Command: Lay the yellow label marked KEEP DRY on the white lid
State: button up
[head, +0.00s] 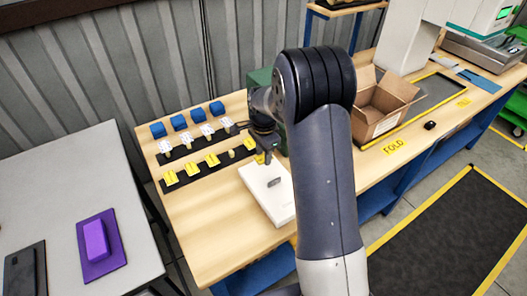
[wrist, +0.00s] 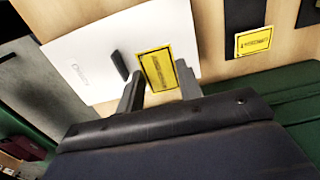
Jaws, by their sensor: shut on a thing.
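My gripper (head: 262,158) is shut on a yellow label (wrist: 157,69), which sits between the two fingertips (wrist: 160,86) in the wrist view. The label has a dark border and dark print too small to read. The white lid (head: 262,203) lies on the wooden table, below and beside my gripper in the head view. It also shows in the wrist view (wrist: 85,62), with a dark handle (wrist: 120,65) close to the held label. The label overlaps the lid's edge in the picture; I cannot tell whether they touch.
Several yellow labels stand on a black strip (head: 203,173) left of the lid, with white labels and blue blocks (head: 179,122) behind. An open carton (head: 384,103) stands to the right beyond my arm. Bare table (head: 215,215) lies left of the lid.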

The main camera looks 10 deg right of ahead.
aim_at(264, 172)
jog(key=shift+f+b, duration=1.55)
jog(key=shift+f, duration=1.15)
jog(key=shift+f, duration=0.3)
jog(key=o, duration=1.4)
jog(key=shift+r+p, duration=2.15)
jog(key=shift+r, duration=1.4)
jog(key=shift+f, duration=0.15)
